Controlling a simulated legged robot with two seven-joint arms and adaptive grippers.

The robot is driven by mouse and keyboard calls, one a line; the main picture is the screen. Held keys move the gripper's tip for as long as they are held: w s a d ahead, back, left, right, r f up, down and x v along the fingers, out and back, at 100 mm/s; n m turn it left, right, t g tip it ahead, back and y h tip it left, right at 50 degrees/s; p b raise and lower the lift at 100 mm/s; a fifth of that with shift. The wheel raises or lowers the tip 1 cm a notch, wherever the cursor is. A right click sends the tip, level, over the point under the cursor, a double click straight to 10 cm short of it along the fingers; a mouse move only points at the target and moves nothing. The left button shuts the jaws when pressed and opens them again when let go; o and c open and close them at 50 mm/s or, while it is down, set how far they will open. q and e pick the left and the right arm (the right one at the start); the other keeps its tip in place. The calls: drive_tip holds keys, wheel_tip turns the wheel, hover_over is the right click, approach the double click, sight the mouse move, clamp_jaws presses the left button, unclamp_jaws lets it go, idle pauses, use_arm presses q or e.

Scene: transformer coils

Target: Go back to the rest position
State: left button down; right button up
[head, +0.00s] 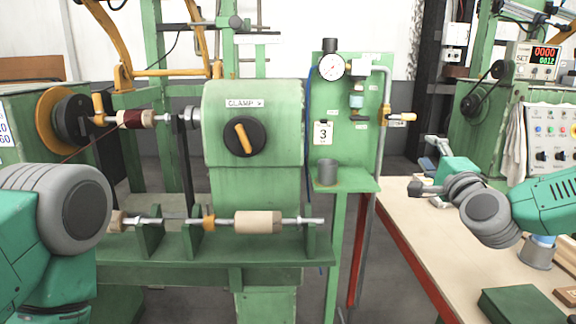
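My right arm comes in from the right, green with grey joints, above the light workbench (400,222). My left arm fills the lower left with a large grey joint and green links. Its gripper is not in view.
A green winding machine (254,185) with a clamp knob (244,137) and a coil shaft (257,222) stands in front. A gauge panel (345,130) is beside it. A cup (537,252) and green box (522,306) are on the bench. A control panel (551,143) stands right.

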drive_tip(key=s+a+f+n+g+y, duration=0.1)
drive_tip(key=s+a+f+n+g, duration=0.3)
drive_tip(key=f, duration=0.6)
drive_tip(key=s+a+f+n+g+y, duration=0.1)
drive_tip(key=s+a+f+n+g, duration=0.15)
drive_tip(key=s+f, duration=0.45)
drive_tip(key=s+a+f+n+g+y, duration=0.1)
drive_tip(key=s+a+f+n+g, duration=0.2)
drive_tip(key=f, duration=0.9)
drive_tip(key=s+d+f+n+g+h, duration=0.1)
drive_tip(key=s+f+n+g, duration=0.35)
drive_tip(key=s+f, duration=0.9)
drive_tip(key=s+d+f+n+g+h, duration=0.1)
drive_tip(key=s+d+n+g, duration=0.1)
drive_tip(key=s, duration=0.7)
drive_tip(key=s+d+f+n+g+h, duration=0.1)
drive_tip(key=s+d+f+n+g, duration=0.1)
drive_tip(key=s, duration=0.8)
drive_tip(key=d+g, duration=0.1)
drive_tip(key=d, duration=0.1)
drive_tip(key=shift+s+d+f+g+h, duration=0.2)
drive_tip(key=shift+d+f+g+h, duration=0.1)
drive_tip(key=shift+h, duration=0.1)
drive_tip(key=shift+w, duration=0.1)
